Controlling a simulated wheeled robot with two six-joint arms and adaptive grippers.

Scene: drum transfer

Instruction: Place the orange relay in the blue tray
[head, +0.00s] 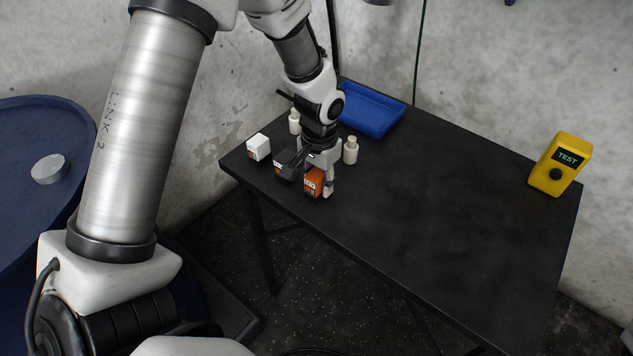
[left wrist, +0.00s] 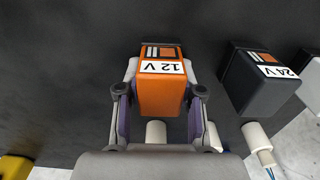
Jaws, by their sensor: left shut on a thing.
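The orange relay (head: 313,183) is near the left front edge of the black table, and my left gripper (head: 321,179) is around it from above. In the left wrist view the orange relay (left wrist: 161,88) shows a "12 V" label and sits between the two fingers of my left gripper (left wrist: 158,100), which is shut on it. I cannot tell whether the relay touches the table. The blue tray (head: 371,110) lies at the back left of the table, partly hidden behind my left arm. My right gripper is not in view.
A black relay marked "24 V" (left wrist: 259,80) stands beside the orange one. A white block (head: 258,147) is further left. Cream bottle-shaped pieces (head: 350,150) stand between relay and tray. A yellow tester (head: 559,165) is at the right. The table's middle (head: 440,210) is clear.

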